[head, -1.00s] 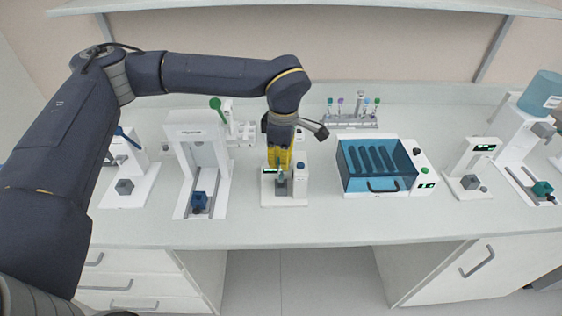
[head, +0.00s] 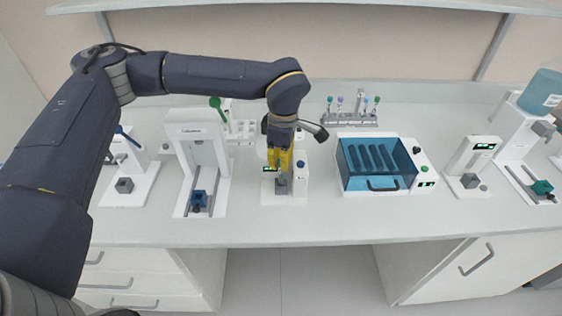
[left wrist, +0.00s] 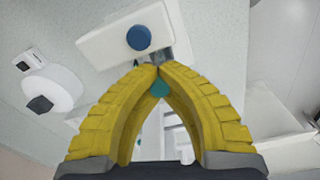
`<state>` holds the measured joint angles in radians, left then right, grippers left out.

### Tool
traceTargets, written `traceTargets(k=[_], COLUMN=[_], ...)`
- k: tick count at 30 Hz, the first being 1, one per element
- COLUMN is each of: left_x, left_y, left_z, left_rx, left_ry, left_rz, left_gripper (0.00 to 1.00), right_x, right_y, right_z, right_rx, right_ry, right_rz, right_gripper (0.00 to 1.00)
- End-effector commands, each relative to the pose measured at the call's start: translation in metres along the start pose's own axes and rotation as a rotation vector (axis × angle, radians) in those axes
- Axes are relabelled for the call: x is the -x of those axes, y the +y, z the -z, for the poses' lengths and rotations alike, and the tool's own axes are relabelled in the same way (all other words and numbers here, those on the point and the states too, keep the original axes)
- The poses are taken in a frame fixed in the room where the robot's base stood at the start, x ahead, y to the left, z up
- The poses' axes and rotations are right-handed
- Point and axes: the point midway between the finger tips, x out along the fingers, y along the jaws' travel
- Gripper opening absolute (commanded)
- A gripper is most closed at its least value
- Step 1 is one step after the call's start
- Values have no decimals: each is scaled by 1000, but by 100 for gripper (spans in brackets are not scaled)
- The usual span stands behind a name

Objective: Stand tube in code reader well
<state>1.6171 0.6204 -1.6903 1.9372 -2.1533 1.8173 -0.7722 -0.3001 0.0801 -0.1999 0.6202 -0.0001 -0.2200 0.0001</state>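My left gripper (head: 281,172) points down over the small white code reader (head: 298,188) in the middle of the bench. In the left wrist view its yellow fingers (left wrist: 158,68) come together at the tips. The teal cap of the tube (left wrist: 160,87) shows between them, and the tips look shut on the tube just below the cap. The tube's lower part is hidden by the fingers. The tips are right above the reader's grey well block (head: 282,188); I cannot tell how deep the tube sits in it. My right gripper is not in view.
Left of the reader stands a white frame device with a blue block (head: 198,199). A blue-lidded box (head: 375,166) is to the right. A rack with several capped tubes (head: 350,119) is behind. The reader's blue knob (left wrist: 139,38) is close beside the fingers.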

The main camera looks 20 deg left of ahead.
Motion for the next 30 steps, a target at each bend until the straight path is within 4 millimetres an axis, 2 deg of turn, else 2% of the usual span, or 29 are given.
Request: traceTargets(k=[30], left_x=[-13], left_y=[0], left_z=[0], left_rx=[0], left_ry=[0], left_rz=[1], left_gripper=[0], right_x=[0], right_y=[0], right_z=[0], right_rx=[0], right_ry=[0], right_rz=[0], right_gripper=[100])
